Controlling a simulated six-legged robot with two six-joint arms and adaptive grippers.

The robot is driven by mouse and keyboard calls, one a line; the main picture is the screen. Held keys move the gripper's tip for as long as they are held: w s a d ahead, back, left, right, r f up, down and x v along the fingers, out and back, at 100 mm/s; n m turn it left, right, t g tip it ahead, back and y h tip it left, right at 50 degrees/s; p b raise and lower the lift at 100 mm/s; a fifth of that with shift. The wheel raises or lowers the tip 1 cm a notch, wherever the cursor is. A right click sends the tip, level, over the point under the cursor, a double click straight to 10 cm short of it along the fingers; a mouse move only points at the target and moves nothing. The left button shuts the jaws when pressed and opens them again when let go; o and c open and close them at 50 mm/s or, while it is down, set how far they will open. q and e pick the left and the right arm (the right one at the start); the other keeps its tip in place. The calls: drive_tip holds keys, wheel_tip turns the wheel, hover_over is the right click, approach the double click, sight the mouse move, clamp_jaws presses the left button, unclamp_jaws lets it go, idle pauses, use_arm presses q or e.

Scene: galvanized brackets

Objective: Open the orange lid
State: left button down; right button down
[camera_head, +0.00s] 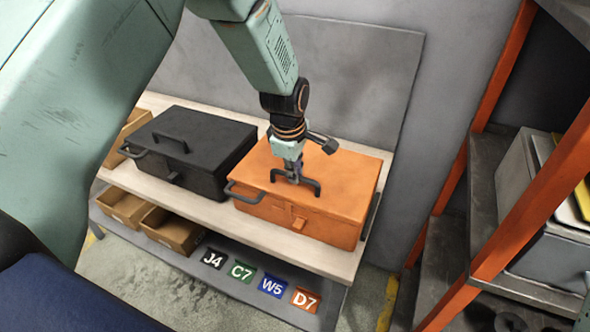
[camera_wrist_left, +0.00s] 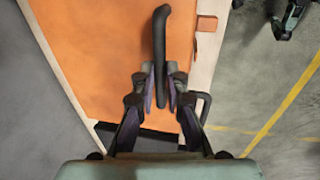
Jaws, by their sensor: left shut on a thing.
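An orange box (camera_head: 338,202) with an orange lid (camera_head: 345,170) stands on a pale bench, right of a black box. The lid looks closed, lying flat on the box. A dark bar handle (camera_head: 313,185) is on top of the lid. My left gripper (camera_head: 293,178) comes down from above and is shut on this handle near its middle. In the left wrist view the gripper (camera_wrist_left: 161,95) has its fingers on both sides of the dark handle (camera_wrist_left: 160,40), over the orange lid (camera_wrist_left: 95,50).
A black box (camera_head: 200,158) with its own handle stands left on the bench (camera_head: 170,192). Cardboard bins (camera_head: 172,230) and coloured labels J4, C7, W5, D7 are on the shelf below. An orange-framed rack (camera_head: 530,200) stands at right. A grey wall panel (camera_head: 350,80) rises behind.

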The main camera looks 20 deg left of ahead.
use_arm(q)
drive_tip(key=w+r+p, duration=0.6)
drive_tip(key=w+r, duration=0.2)
drive_tip(key=r, duration=0.2)
drive_tip(key=shift+r+p, duration=0.35)
drive_tip(key=shift+p, duration=0.05)
drive_tip(key=shift+s+d, duration=0.1)
drive_tip(key=shift+d, duration=0.05)
